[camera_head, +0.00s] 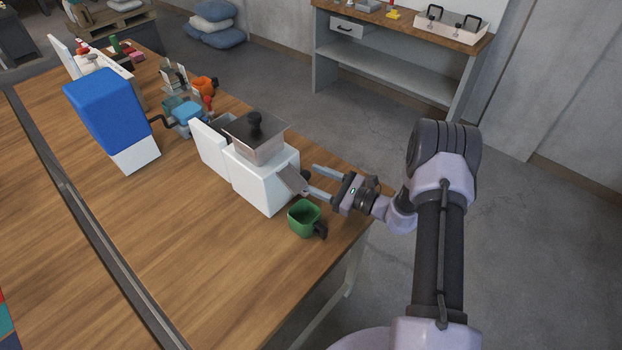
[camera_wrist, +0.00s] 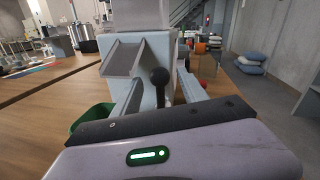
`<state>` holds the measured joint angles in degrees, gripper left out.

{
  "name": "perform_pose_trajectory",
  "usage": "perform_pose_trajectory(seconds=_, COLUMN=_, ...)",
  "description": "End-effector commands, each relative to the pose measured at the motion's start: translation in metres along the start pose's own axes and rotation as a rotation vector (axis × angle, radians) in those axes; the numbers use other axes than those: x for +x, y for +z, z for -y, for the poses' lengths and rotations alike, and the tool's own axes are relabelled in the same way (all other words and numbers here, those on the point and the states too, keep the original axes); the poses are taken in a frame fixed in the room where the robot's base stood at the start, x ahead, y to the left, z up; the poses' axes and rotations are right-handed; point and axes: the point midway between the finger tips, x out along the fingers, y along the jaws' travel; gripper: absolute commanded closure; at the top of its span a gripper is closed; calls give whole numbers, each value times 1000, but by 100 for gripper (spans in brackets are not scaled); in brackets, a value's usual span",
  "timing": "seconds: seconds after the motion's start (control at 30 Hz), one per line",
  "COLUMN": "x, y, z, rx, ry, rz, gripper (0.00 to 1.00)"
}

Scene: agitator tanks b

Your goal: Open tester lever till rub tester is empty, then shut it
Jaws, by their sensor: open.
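A white box-shaped tester (camera_head: 262,185) with a grey hopper (camera_head: 262,148) on top stands near the table's right edge. A grey chute (camera_head: 292,178) slopes from its front; the chute (camera_wrist: 122,57) also shows in the wrist view. A lever with a black ball knob (camera_wrist: 160,77) sticks out beside the chute. My gripper (camera_head: 313,179) is open, with its fingers pointing at the tester's front. In the wrist view the knob appears between the two fingers (camera_wrist: 160,92); contact cannot be told. The hopper's contents cannot be made out.
A blue-topped white machine (camera_head: 105,110) and small items stand further left. The table's right edge is close. A workbench (camera_head: 400,60) stands behind.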

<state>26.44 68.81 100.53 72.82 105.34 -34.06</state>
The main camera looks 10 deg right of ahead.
Motion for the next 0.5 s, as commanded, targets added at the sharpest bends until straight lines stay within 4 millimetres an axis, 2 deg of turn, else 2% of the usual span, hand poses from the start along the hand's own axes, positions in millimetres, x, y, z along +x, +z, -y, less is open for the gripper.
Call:
perform_pose_trajectory(seconds=0.17, x=14, y=0, z=0, rx=-1, ry=1, rz=0, gripper=49)
perform_pose_trajectory(seconds=0.43, x=15, y=0, z=0, rx=0, ry=1, rz=0, gripper=49)
perform_pose_trajectory(seconds=0.5, x=15, y=0, z=0, rx=0, ry=1, rz=0, gripper=63)
